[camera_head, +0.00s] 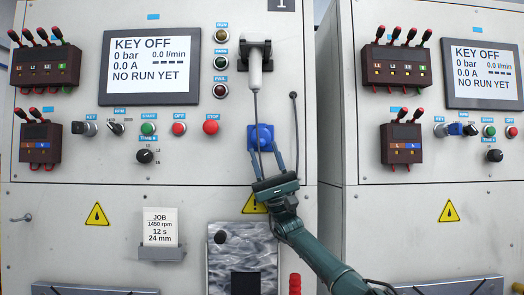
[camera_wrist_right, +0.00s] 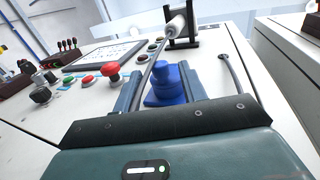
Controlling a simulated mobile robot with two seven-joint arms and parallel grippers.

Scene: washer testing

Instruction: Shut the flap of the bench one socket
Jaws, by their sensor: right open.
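The blue socket (camera_head: 261,135) is on the front of bench one, the left bench, below the hanging handpiece. My right gripper (camera_head: 263,150) reaches up to it from below. Its two fingers are open and spread, one to each side of the blue part. In the right wrist view, the blue socket (camera_wrist_right: 166,88) shows between the fingers as stacked rounded blue pieces. I cannot tell how far its flap stands open, or whether a finger touches it. My left gripper is not in view.
A white handpiece (camera_head: 255,70) hangs in a black holder above the socket, and its cable runs down past the blue part. A red stop button (camera_head: 211,127) is to the left. A second cable (camera_head: 294,130) hangs to the right. Bench two (camera_head: 420,215) stands further right.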

